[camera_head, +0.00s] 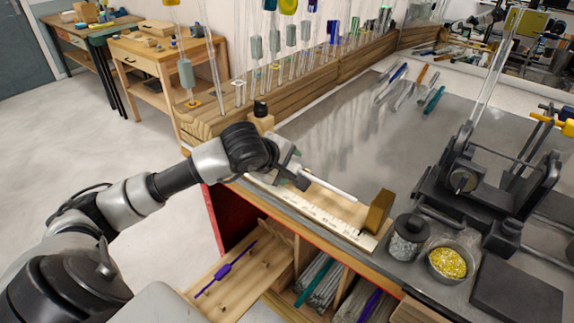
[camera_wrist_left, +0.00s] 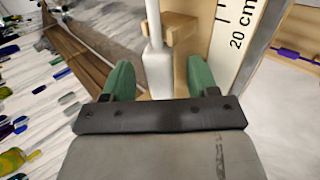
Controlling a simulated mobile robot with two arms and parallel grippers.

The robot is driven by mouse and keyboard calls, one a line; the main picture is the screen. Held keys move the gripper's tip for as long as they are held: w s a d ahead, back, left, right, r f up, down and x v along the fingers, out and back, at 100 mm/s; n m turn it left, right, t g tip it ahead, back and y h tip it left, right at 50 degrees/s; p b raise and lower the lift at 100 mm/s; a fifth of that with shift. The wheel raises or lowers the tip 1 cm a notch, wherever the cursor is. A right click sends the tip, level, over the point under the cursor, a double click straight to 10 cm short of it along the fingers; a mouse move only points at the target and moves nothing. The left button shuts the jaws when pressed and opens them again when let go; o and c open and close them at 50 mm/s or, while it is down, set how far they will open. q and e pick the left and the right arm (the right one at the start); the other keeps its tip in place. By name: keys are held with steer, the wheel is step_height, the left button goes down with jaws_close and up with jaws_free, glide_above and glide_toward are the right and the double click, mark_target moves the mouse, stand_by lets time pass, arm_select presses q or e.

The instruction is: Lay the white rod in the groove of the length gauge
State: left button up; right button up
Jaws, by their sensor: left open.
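The white rod (camera_head: 333,188) lies lengthwise along the length gauge (camera_head: 318,215), its far end near a brown block (camera_head: 377,212) at the gauge's right end. My left gripper (camera_head: 300,180) is at the rod's near end. In the left wrist view, the gripper's green fingers (camera_wrist_left: 160,78) are open, one on each side of the rod's thick white part (camera_wrist_left: 158,70), with gaps between. The rod's thinner part runs up beside a pale wooden piece (camera_wrist_left: 181,28). The gauge's scale (camera_wrist_left: 238,35) reads 20 cm. I cannot tell whether the rod sits fully in the groove.
A jar (camera_head: 408,238) and a bowl of yellow bits (camera_head: 447,263) stand right of the gauge. A black machine (camera_head: 480,180) is further right. Coloured rods (camera_head: 405,88) lie at the back of the steel bench.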

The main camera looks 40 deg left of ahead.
arm_select(q)
steer(key=b+v, duration=0.3)
steer(key=v, duration=0.7)
steer(key=shift+s, duration=0.15)
steer(key=shift+r, duration=0.1)
